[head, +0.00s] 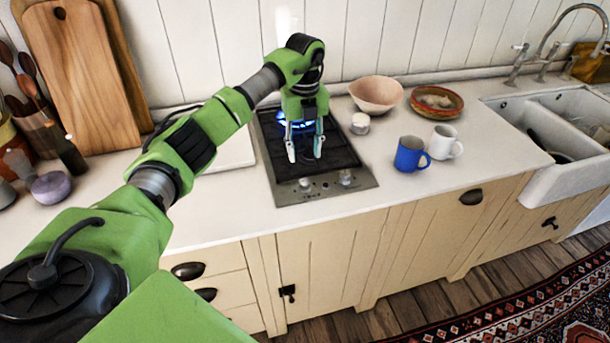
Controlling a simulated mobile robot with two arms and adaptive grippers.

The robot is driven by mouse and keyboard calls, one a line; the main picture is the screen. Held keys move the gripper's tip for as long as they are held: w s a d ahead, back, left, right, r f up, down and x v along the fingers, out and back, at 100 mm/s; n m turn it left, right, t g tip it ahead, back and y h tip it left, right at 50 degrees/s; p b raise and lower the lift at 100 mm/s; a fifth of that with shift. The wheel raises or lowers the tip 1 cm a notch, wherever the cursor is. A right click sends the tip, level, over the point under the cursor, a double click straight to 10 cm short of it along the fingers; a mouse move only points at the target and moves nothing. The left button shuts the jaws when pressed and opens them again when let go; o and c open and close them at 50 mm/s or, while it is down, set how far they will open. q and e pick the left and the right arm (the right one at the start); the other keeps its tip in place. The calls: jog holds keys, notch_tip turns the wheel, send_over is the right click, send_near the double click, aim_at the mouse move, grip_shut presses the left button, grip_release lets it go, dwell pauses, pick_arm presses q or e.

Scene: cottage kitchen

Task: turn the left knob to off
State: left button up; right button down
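The hob (327,188) is a narrow dark cooktop with a steel front strip, set in the white counter. Its left knob (305,184) and right knob (346,177) stand on the front strip. A blue flame (284,117) glows at the rear burner, partly hidden behind my gripper. My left gripper (305,157) points down over the middle of the hob, behind the left knob and apart from it. Its fingers are spread with nothing between them. My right gripper is not in view.
A blue mug (411,154), a white mug (446,142), a pink bowl (376,94) and a small white jar (360,123) stand right of the hob. A sink (565,125) is at the far right. Cutting boards (80,70) lean at the left. Counter in front of the mugs is clear.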

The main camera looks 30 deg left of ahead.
aim_at(305, 181)
pick_arm(q)
notch_tip(305, 181, down, 9)
jog(key=shift+d+f+p, duration=0.1)
jog(key=shift+f+p, duration=0.05)
jog(key=shift+p, duration=1.1)
jog(key=shift+f, duration=0.5)
grip_shut()
